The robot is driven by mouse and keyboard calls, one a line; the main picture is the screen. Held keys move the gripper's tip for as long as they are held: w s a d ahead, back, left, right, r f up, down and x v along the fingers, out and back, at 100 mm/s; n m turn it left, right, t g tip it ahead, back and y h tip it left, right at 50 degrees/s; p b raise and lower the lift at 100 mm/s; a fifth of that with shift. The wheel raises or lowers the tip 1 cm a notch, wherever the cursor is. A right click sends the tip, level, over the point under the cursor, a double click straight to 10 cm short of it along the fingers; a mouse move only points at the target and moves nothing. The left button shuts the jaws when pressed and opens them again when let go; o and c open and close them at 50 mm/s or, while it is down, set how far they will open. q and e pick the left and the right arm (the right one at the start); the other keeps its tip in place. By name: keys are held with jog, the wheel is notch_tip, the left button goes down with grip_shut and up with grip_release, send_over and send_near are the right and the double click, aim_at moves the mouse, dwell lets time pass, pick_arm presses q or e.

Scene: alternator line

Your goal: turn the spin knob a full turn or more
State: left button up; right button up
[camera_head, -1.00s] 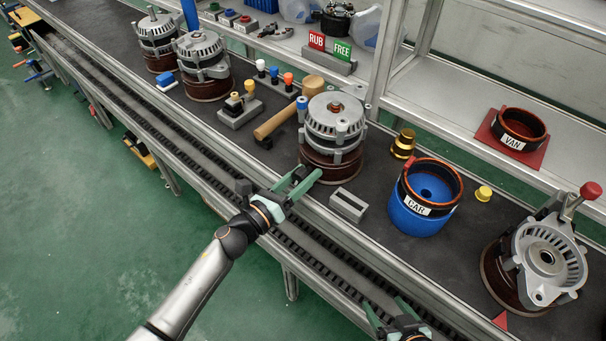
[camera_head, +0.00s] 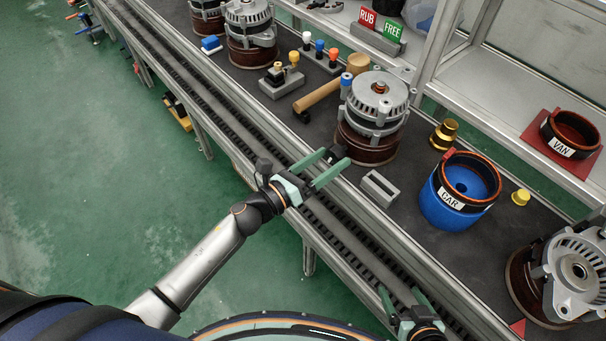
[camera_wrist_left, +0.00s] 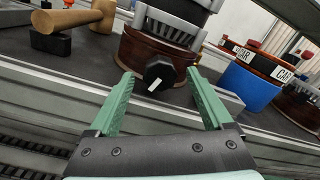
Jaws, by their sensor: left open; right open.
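The spin knob (camera_wrist_left: 159,74) is a black faceted knob with a white mark, on the front of the brown round base (camera_wrist_left: 138,50) under a silver alternator (camera_head: 378,97). In the head view the knob (camera_head: 337,153) is small and dark, at the base's lower left. My left gripper (camera_head: 333,166) is open and empty. Its green fingers point at the knob, one to each side in the left wrist view (camera_wrist_left: 160,88); I cannot tell whether they reach around it. My right gripper (camera_head: 402,297) is open and empty at the bottom edge, low in front of the bench.
A grey slotted block (camera_head: 380,188) stands right of the base, with a blue CAR pot (camera_head: 433,205) beyond it. A wooden mallet (camera_head: 318,94) lies behind to the left. A metal rail runs along the bench front. Another alternator (camera_head: 574,275) stands at far right.

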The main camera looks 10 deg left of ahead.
pick_arm(q)
jog(key=b+v, duration=0.1)
jog(key=v, duration=0.8)
jog(key=shift+s+a, duration=0.1)
jog(key=shift+s, duration=0.05)
